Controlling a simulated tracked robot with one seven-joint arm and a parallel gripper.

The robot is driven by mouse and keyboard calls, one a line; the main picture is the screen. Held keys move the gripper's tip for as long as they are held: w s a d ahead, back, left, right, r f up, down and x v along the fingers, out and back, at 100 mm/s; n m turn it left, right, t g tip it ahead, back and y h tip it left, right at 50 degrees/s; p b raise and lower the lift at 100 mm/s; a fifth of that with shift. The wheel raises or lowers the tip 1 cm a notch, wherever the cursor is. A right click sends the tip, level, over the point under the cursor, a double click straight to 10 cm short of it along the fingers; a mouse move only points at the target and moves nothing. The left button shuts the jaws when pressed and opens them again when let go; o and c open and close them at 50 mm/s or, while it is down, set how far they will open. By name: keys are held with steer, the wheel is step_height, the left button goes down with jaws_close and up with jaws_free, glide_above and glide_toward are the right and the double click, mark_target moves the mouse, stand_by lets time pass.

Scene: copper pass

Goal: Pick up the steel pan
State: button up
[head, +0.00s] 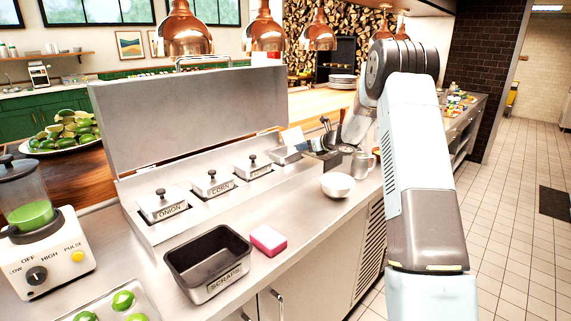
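I cannot tell for sure which thing is the steel pan. A dark, empty rectangular pan (209,262) labelled SCRAPS sits on the steel counter at the front. A small steel pan (287,153) shows at the right end of the row of lidded inserts. My arm reaches up from the lower right and bends down over the far part of the counter. My gripper (333,152) is small and partly lost among dark items there, beyond the white bowl. Its fingers cannot be made out. It is well away from the SCRAPS pan.
A pink sponge (268,239) lies right of the SCRAPS pan. A white bowl (338,184) stands near the counter's front edge, with a metal cup (362,164) behind it. A blender (40,228) and a tray of limes (112,300) are at left. A raised steel lid (190,115) backs the inserts.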

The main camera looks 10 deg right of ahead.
mark_target(294, 148)
steer(key=shift+x, duration=3.15)
jaws_close()
